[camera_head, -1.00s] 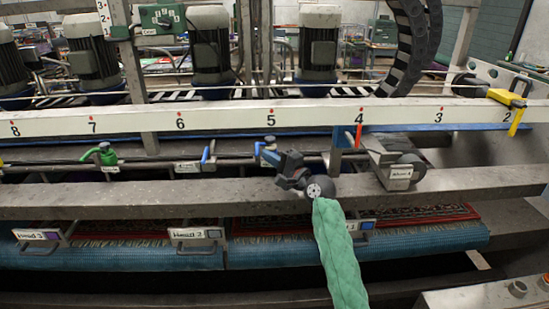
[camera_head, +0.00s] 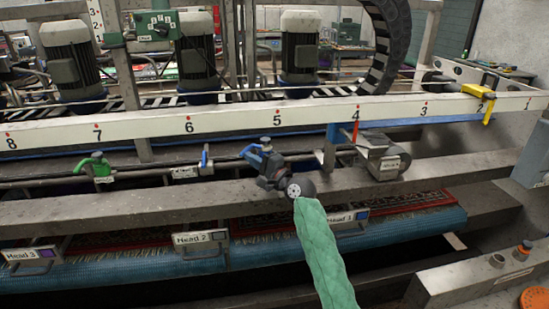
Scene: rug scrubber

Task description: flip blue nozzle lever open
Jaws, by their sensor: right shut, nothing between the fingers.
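A blue nozzle lever (camera_head: 249,150) sits on the dark pipe just left of my right gripper and slants down to the left. A second, similar blue lever (camera_head: 204,158) stands nearly upright farther left on the same pipe. My right gripper (camera_head: 262,156) is shut and empty at the first lever's right end. Its fingers hide part of the valve, and I cannot tell whether they touch the lever. My right arm, in a green quilted sleeve, comes up from below. My left gripper is not in view.
A green-handled valve (camera_head: 95,166) is farther left on the pipe. A grey motor-like unit (camera_head: 384,160) stands right of my gripper. A white numbered rail (camera_head: 230,120) runs behind, and a broad grey beam (camera_head: 130,207) runs below. A rug (camera_head: 400,208) lies under the beam.

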